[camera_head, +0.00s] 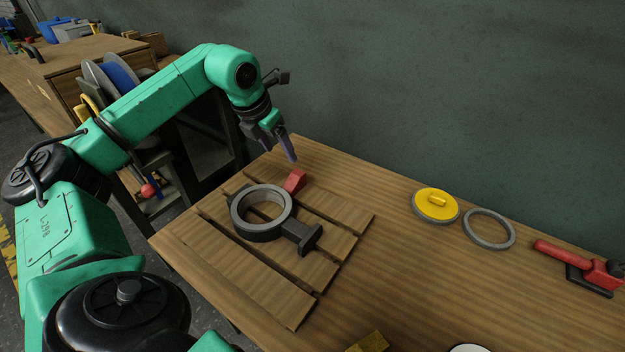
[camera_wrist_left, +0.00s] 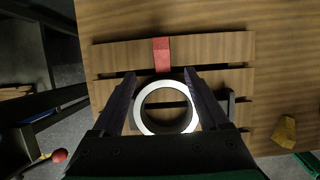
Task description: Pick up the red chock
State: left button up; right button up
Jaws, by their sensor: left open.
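The red chock (camera_head: 295,181) is a small red block on the far slat of the wooden slatted board, just behind the grey ring-shaped casting (camera_head: 247,224). In the left wrist view the chock (camera_wrist_left: 161,54) lies on the top slat, against the upper rim of the casting (camera_wrist_left: 140,106). My left gripper (camera_head: 285,147) is above the table, over and behind the chock, pointing down. Its jaws (camera_wrist_left: 165,80) are open and empty, with the fingers spread either side of the chock and ring in the wrist view. My right gripper is not seen.
The slatted board (camera_head: 228,263) lies on the wooden table (camera_head: 400,277). To the right are a yellow disc with a handle (camera_head: 436,206), a grey ring (camera_head: 489,229) and a red-handled clamp tool (camera_head: 580,264). A yellowish block (camera_head: 368,342) sits at the front edge. A wall stands behind.

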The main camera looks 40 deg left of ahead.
pick_arm(q)
send_near(294, 177)
jog(key=x, duration=0.3)
jog(key=shift+s+f+p, duration=0.1)
jog(key=shift+s+p, duration=0.2)
jog(key=x, duration=0.7)
jog(key=shift+w+p, duration=0.2)
jog(key=shift+p, duration=0.2)
jog(key=shift+w+f, duration=0.2)
jog(key=shift+r, duration=0.1)
grip_shut()
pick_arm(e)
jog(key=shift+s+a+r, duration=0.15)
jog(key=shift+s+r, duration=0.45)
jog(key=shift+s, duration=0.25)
